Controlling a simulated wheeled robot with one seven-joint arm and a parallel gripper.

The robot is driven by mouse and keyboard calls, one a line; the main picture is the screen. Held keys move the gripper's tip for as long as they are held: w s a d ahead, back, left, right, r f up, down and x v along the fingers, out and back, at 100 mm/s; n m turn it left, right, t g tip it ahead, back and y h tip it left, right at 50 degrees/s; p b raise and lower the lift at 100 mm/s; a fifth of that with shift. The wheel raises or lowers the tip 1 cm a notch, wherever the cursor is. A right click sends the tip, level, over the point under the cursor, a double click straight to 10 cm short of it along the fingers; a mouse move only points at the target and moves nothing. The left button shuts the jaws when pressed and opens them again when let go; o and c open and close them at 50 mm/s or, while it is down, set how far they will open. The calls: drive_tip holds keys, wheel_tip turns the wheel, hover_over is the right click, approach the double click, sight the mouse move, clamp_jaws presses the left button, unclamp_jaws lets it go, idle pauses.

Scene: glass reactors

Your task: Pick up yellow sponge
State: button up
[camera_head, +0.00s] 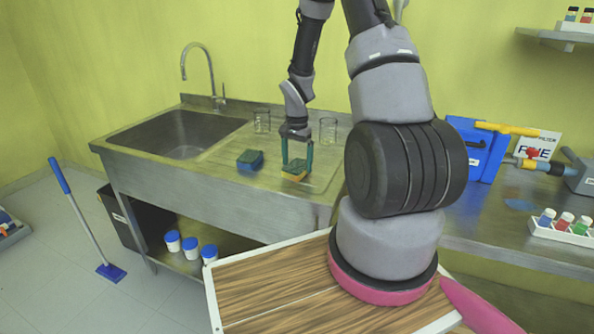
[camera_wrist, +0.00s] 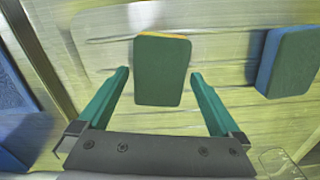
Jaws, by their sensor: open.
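The yellow sponge (camera_head: 295,172) lies on the steel drainboard of the sink unit, and in the head view its yellow side shows below a green top. In the wrist view the sponge (camera_wrist: 162,72) shows its dark green face, with a thin yellow edge at the top. My gripper (camera_head: 297,160) points down over it with the fingers open. In the wrist view the two green fingers of my gripper (camera_wrist: 160,75) stand left and right of the sponge, with a gap on each side. I cannot tell the exact height of the fingertips.
A blue sponge with a green top (camera_head: 250,160) lies to the left; it is at the right in the wrist view (camera_wrist: 290,62). Two glass beakers (camera_head: 262,121) (camera_head: 328,130) stand behind. The sink basin (camera_head: 180,134) is at the left. A blue case (camera_head: 484,150) stands at the right.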

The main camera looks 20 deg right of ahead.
sight(297, 165)
drive_tip(key=shift+f, duration=0.2)
drive_tip(key=c, duration=1.2)
drive_tip(key=shift+o, duration=0.2)
wheel_tip(297, 165, up, 10)
